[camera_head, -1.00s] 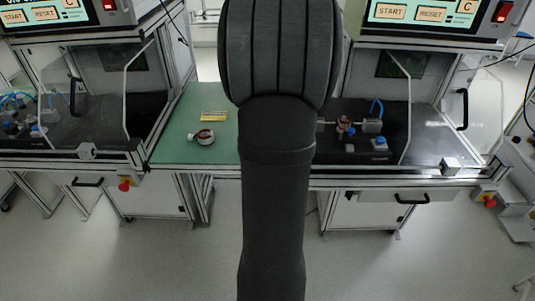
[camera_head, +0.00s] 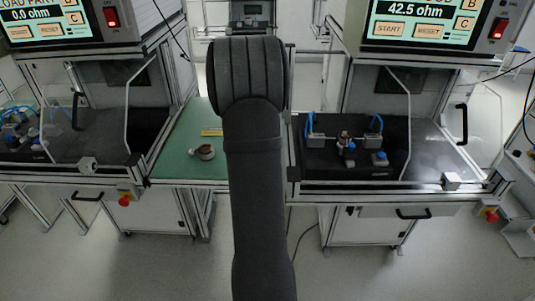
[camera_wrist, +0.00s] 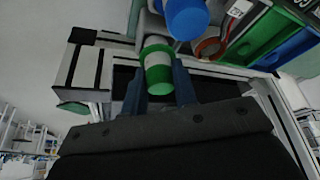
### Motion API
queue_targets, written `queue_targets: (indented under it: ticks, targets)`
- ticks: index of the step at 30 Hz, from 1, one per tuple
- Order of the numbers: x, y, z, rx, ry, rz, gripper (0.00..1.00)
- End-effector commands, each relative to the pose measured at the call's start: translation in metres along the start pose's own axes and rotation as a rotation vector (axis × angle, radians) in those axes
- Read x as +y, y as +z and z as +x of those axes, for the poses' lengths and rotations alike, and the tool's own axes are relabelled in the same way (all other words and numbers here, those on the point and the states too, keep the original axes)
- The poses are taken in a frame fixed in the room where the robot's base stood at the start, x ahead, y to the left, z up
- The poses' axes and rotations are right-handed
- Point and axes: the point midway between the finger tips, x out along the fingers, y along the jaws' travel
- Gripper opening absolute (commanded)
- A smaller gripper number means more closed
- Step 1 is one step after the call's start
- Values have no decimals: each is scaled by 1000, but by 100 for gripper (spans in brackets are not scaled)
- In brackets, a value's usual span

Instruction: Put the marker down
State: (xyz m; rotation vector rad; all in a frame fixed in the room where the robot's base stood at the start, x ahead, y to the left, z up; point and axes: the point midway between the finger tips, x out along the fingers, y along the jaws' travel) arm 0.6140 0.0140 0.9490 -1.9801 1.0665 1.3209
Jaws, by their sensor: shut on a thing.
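In the wrist view, my gripper (camera_wrist: 160,88) is shut on a green and white marker (camera_wrist: 157,68), which sits between its two blue-grey fingers. The marker's far end reaches up beside a blue cylinder (camera_wrist: 187,18). I cannot tell whether the marker touches anything besides the fingers. In the head view, my dark arm hides the gripper and the marker.
A ring-shaped stator part (camera_head: 205,152) and a yellow strip (camera_head: 212,132) lie on the green mat (camera_head: 180,168). The right test station holds a copper-wound part (camera_head: 344,137) between blue-tubed clamps; its screen (camera_head: 425,15) reads 42.5 ohm. Green (camera_wrist: 250,35) and blue bins show in the wrist view.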

Motion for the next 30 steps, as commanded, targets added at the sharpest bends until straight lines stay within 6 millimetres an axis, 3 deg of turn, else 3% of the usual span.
queue_targets:
  ticks: [19,20,22,30]
  targets:
    - [0,6,16,1,0,0,0]
    - [0,6,15,1,-1,0,32]
    - [0,6,15,1,0,0,46]
    - [0,6,15,1,0,0,48]
